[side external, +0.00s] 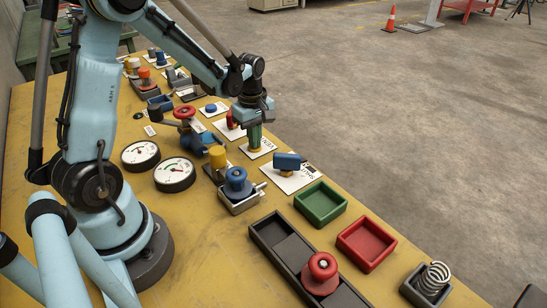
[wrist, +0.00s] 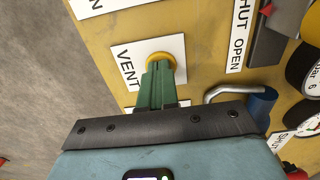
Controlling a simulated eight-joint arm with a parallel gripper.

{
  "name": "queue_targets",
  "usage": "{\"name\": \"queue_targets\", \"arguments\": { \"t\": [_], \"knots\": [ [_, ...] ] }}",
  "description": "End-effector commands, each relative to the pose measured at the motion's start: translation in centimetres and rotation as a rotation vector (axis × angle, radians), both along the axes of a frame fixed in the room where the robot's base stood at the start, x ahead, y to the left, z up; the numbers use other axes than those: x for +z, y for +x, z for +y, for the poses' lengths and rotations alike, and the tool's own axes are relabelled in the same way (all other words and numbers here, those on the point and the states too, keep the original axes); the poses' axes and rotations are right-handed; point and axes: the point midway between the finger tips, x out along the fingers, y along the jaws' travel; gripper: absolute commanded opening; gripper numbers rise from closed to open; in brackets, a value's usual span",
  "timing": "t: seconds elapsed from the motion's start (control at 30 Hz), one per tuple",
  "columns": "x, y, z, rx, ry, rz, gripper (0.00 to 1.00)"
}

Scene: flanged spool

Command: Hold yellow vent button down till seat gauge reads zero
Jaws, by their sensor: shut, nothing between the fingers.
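The yellow vent button (wrist: 179,66) sits on a white card (wrist: 124,68) marked VENT. In the side external view the yellow button (side external: 257,149) shows as a small edge beneath the fingertips. My gripper (side external: 255,146) points straight down onto it. Its green fingers (wrist: 159,66) are shut together with nothing between them, and their tips cover the button's middle. They appear to touch it; how far it is pressed I cannot tell. Two round white gauges, one (side external: 140,154) behind the other (side external: 174,174), lie left of the button. Their readings are too small to make out, and which is the seat gauge is unclear.
A blue handle (side external: 288,161) stands right of the button, and a blue knob (side external: 236,180) in a metal clamp nearer the camera. Green (side external: 320,205) and red (side external: 366,245) trays, a black tray with a red spool (side external: 321,268) and a spring (side external: 433,278) fill the near end.

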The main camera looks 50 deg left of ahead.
Motion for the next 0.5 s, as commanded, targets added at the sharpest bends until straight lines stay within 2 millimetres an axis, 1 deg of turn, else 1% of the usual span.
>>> {"name": "queue_targets", "arguments": {
  "t": [0.5],
  "knots": [
    [8.9,0.0,0.0,0.000,-0.001,0.003,0.00]
  ]
}}
